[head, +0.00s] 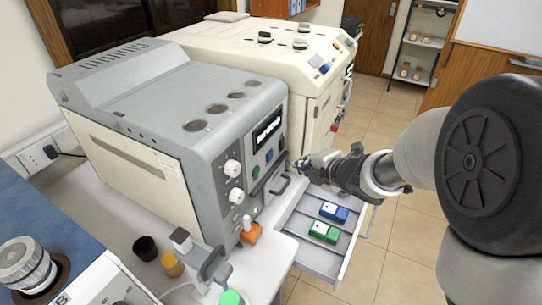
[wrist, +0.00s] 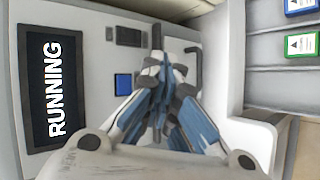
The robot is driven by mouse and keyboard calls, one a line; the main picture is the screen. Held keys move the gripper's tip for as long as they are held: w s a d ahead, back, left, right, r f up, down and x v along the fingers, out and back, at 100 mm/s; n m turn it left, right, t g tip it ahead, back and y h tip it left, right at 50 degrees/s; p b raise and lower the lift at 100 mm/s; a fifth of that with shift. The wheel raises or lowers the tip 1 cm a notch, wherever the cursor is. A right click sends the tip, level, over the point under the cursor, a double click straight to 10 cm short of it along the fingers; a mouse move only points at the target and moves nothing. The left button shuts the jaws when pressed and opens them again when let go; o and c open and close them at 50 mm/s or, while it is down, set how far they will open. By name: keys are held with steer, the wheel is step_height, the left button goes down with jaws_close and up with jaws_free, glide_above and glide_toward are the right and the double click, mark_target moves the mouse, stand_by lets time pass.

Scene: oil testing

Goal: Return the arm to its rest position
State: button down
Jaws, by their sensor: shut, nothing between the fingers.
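My gripper (head: 304,165) is at the end of my arm, which reaches in from the right in the head view. It is in front of the grey testing machine (head: 150,120), close to its control panel and above the back of an open drawer (head: 310,258). In the wrist view my gripper (wrist: 158,60) has its fingers together, with nothing between them. The machine's display (wrist: 52,90) reads RUNNING there, with a blue button (wrist: 123,84) beside the fingers. Whether the fingertips touch the panel cannot be told.
The open drawer holds a blue box (head: 333,211) and a green box (head: 324,232). A cream machine (head: 265,50) stands behind. A black cup (head: 145,248), an amber jar (head: 172,264) and an orange-handled valve (head: 250,233) are at the front. The floor to the right is clear.

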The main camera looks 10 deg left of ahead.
steer(key=s+d+r+m+h, duration=0.4)
steer(key=d+r+m, duration=0.1)
steer(key=d+m, duration=0.2)
steer(key=s+d+r+m+h, duration=0.35)
steer(key=s+d+m, duration=0.2)
steer(key=d, duration=0.25)
steer(key=s+f+m+g, duration=0.1)
steer(key=s+m+g, duration=0.3)
steer(key=s+m, duration=1)
steer(key=s, duration=1)
steer(key=shift+s+a+f+g+y, duration=0.15)
steer(key=shift+a+f+g+y, duration=0.1)
steer(key=shift+g+y, duration=0.15)
